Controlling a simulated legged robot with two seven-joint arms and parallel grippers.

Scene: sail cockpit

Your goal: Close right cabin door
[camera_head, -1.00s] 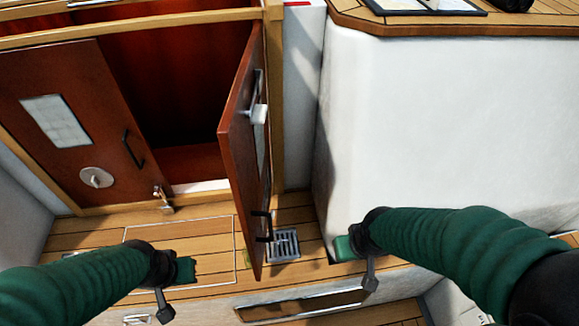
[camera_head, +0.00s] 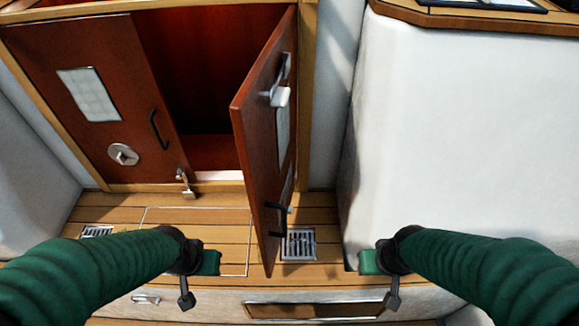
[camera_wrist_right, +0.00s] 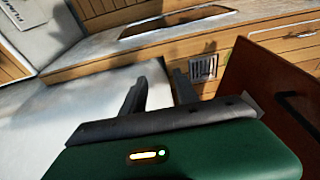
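The right cabin door (camera_head: 262,140) is a red-brown wooden panel hinged on its right side. It stands swung open out of the doorway, with a latch (camera_head: 280,94) high up and a dark handle low down. My right gripper (camera_head: 368,260) is to the right of the door, apart from it, by the white wall. In the right wrist view its two fingers (camera_wrist_right: 160,92) are spread with nothing between them, and the door (camera_wrist_right: 275,100) is at the right edge. My left gripper (camera_head: 208,262) is left of the door's lower edge; its fingers are not clear.
The left cabin door (camera_head: 95,90) looks closed, with a dark handle and a round plate. The dark cabin opening (camera_head: 185,75) is beside it. A floor grate (camera_head: 299,244) lies by the open door. A white block (camera_head: 460,130) fills the right side.

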